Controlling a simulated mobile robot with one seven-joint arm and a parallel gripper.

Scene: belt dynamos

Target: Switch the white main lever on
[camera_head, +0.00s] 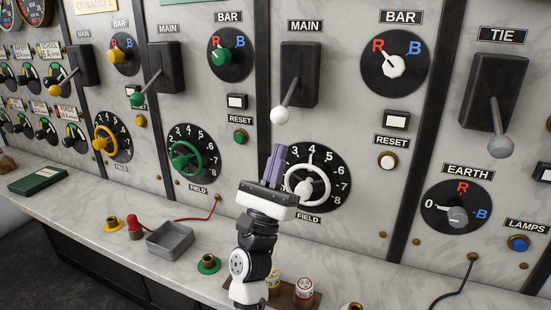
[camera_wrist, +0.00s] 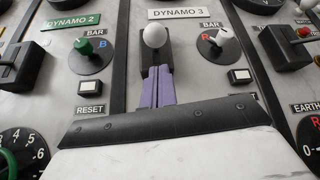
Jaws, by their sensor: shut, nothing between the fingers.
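The white main lever has a white ball knob (camera_head: 280,115) on a metal rod that slants down from a black housing (camera_head: 300,72) under a MAIN label. My gripper (camera_head: 275,150) has purple fingers, shut and empty. In the head view it points up, with its tips a little below the knob. In the wrist view the white knob (camera_wrist: 154,37) shows just beyond the fingertips (camera_wrist: 156,70), under the DYNAMO 3 plate (camera_wrist: 177,13). I cannot tell whether the fingers touch the lever.
A white field wheel (camera_head: 306,185) is just behind and right of my gripper. A grey tray (camera_head: 170,240) stands on the ledge.

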